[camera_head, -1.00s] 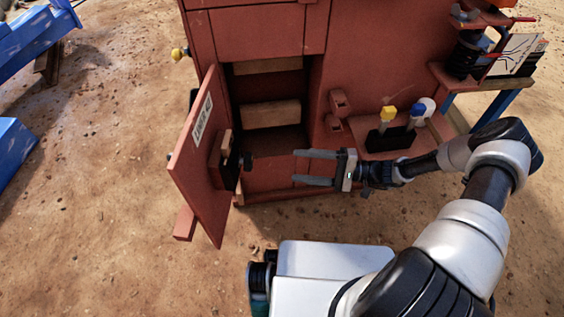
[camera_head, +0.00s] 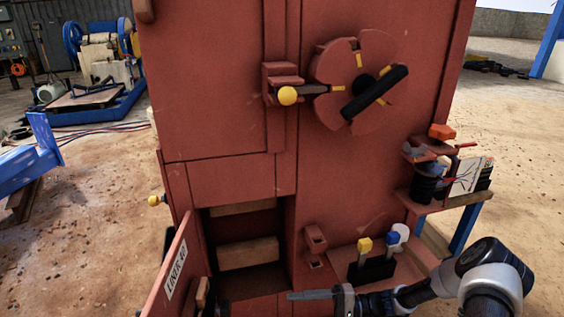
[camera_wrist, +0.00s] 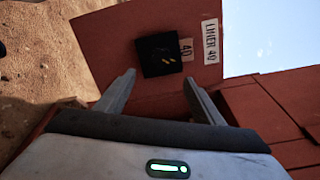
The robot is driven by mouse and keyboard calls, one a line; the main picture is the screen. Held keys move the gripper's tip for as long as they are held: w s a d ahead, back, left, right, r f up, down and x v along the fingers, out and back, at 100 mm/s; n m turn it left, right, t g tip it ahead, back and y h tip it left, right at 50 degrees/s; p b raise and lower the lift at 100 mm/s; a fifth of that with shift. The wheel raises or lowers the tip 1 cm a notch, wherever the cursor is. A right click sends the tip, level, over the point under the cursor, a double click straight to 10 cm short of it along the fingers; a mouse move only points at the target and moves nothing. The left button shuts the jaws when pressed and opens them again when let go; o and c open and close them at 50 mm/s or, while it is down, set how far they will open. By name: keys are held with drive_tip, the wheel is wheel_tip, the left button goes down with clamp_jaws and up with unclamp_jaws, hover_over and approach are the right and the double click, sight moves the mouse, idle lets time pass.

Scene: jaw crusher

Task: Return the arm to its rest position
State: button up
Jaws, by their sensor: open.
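My gripper (camera_head: 300,296) is at the bottom edge of the head view, with its lower part cut off. It is in front of the red machine (camera_head: 230,90), to the right of the open hatch door (camera_head: 172,280). In the wrist view both fingers of my gripper (camera_wrist: 160,79) are apart with nothing between them. The door (camera_wrist: 110,45) shows beyond the fingers, with a black block (camera_wrist: 158,55) and a white "LINER 40" label (camera_wrist: 210,41). The fingers appear clear of the door. My arm reaches in from the lower right of the head view.
A holder with yellow- and blue-topped items (camera_head: 370,265) stands on a ledge to the right. A side shelf (camera_head: 445,203) carries tools. A black-handled wheel (camera_head: 360,80) is higher up.

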drive_tip(key=s+d+r+n+g+h, duration=0.1)
drive_tip(key=s+d+r+n+h, duration=0.15)
drive_tip(key=r+h, duration=0.65)
drive_tip(key=s+d+r+n+g+h, duration=0.1)
drive_tip(key=s+d+r+n+h, duration=0.2)
drive_tip(key=r, duration=1)
drive_tip(key=s+d+r+m+t+h, duration=0.1)
drive_tip(key=s+r+t+h, duration=0.25)
drive_tip(key=s+r, duration=0.35)
drive_tip(key=s+d+r+m+t+h, duration=0.15)
drive_tip(key=s+r+t, duration=0.25)
drive_tip(key=r, duration=0.5)
wheel_tip(320, 180, up, 23)
drive_tip(key=n+p, duration=0.1)
drive_tip(key=p, duration=2.2)
drive_tip(key=shift+s+h, duration=0.2)
drive_tip(key=shift+h, duration=0.1)
